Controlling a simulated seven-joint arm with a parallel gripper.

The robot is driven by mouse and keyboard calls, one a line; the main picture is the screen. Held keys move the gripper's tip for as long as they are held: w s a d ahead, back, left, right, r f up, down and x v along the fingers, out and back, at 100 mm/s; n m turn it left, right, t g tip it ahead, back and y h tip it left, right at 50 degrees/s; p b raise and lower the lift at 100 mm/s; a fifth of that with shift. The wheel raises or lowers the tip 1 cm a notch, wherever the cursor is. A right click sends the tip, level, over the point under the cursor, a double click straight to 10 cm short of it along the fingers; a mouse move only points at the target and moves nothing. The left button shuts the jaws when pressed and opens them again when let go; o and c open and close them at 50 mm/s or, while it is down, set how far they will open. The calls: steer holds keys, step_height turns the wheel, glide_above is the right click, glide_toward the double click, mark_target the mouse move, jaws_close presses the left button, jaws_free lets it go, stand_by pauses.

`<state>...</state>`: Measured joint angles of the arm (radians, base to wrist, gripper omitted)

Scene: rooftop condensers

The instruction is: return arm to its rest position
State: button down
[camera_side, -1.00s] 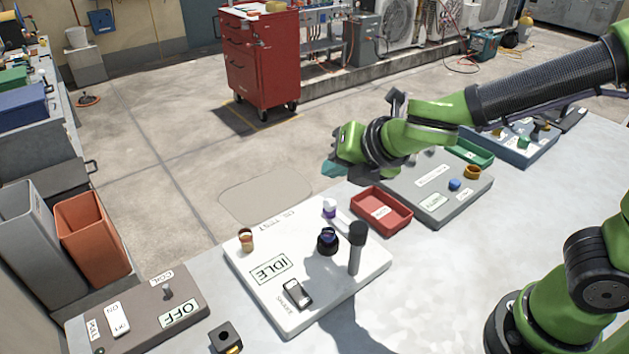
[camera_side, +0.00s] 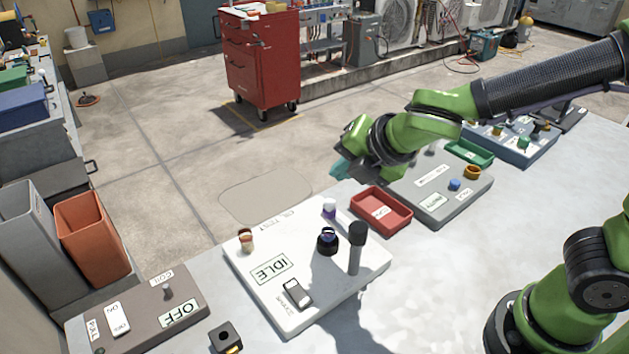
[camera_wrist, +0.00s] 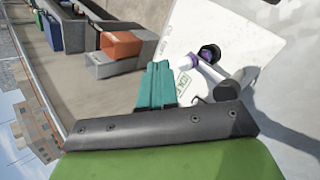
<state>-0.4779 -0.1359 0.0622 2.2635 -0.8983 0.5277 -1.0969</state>
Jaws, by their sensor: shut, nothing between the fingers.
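My gripper (camera_side: 340,170) is in the air above the table's back edge, just behind the red tray and clear of everything. Its teal fingers lie close together with nothing between them; they also show in the wrist view (camera_wrist: 156,86). My green arm reaches in from the upper right, with the wrist bent downward. The white board (camera_side: 290,322) lies in front of my gripper, to its left, marked IDLE. On it stand a dark post (camera_side: 356,250), a dark round knob (camera_side: 327,240), a purple-and-white piece (camera_side: 329,208) and a rocker switch (camera_side: 298,292).
A red tray (camera_side: 381,227) sits right of the white board, near a grey panel (camera_side: 437,215) under my arm. A brown panel (camera_side: 140,330) marked OFF lies front left. Orange (camera_side: 91,238) and grey bins stand at the left.

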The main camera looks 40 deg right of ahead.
steer(key=s+d+r+m, duration=0.1)
steer(key=s+d+m, duration=0.2)
steer(key=m, duration=0.6)
steer(key=s+d+r+m+y, duration=0.1)
steer(key=s+d+m, duration=0.3)
steer(key=m, duration=0.6)
steer(key=s+d+r+m+g, duration=0.1)
steer(key=s+d+m, duration=0.3)
steer(key=m, duration=0.5)
steer(key=shift+s+r+y, duration=0.3)
steer(key=shift+s+r, duration=0.05)
steer(key=shift+s, duration=0.35)
steer(key=c, duration=1.8)
jaws_free()
steer(key=shift+c, duration=0.2)
